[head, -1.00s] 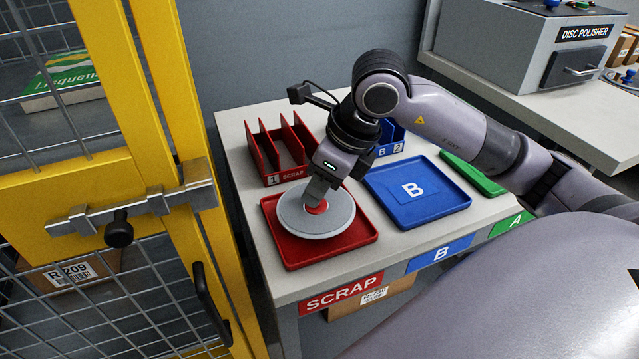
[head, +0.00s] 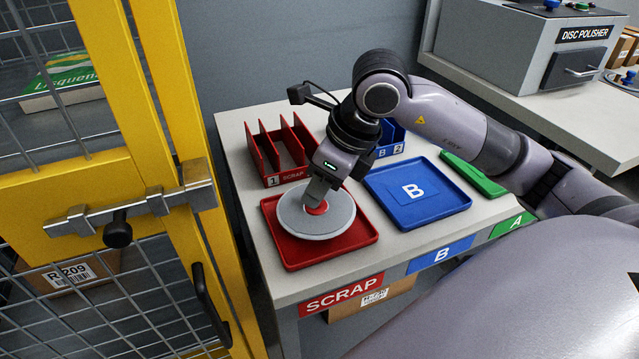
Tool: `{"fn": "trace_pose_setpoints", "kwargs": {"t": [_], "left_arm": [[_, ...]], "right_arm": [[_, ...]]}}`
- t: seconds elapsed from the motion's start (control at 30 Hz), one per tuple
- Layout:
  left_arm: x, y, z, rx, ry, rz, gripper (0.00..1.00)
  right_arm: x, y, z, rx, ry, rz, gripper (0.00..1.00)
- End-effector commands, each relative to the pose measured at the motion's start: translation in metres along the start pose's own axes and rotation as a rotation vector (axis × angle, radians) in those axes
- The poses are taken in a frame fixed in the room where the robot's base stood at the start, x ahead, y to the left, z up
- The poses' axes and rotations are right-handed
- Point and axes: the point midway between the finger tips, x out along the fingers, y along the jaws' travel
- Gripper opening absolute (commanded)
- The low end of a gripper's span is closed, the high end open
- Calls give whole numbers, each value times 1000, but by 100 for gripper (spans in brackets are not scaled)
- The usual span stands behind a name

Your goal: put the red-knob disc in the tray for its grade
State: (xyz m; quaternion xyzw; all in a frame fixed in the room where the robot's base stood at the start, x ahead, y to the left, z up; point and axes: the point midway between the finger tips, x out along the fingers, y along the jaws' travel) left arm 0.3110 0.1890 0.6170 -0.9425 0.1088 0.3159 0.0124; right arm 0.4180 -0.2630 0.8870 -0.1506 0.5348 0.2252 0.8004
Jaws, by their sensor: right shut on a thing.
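The grey disc (head: 334,221) with a red knob (head: 317,208) is at the red scrap tray (head: 350,246), over its left and middle part. I cannot tell whether the disc rests on the tray floor or is slightly above it. My right gripper (head: 317,203) points down and is shut on the red knob. The blue B tray (head: 450,205) is empty, to the right of the red one. The green tray (head: 470,175), above the A label (head: 517,223), is mostly hidden behind my right arm. My left gripper is out of view.
A red slotted scrap rack (head: 270,160) and a blue B rack (head: 390,138) stand behind the trays. A yellow mesh gate (head: 165,110) with a latch borders the table's left side. The disc polisher (head: 530,45) stands on another bench at the back right.

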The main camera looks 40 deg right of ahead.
Motion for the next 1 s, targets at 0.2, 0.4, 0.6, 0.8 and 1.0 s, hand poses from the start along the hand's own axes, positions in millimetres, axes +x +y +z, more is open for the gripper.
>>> {"fn": "trace_pose_setpoints", "kwargs": {"t": [0.2,0.4,0.6,0.8,1.0], "left_arm": [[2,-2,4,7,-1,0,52],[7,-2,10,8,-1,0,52],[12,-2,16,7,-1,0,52],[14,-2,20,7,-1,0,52],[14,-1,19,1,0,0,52]], "right_arm": [[4,0,-2,0,0,0,0],[12,0,-5,0,0,0,0],[19,0,-8,0,-1,0,0],[24,0,-10,0,-1,0,0],[23,0,-9,0,-1,0,0]]}}
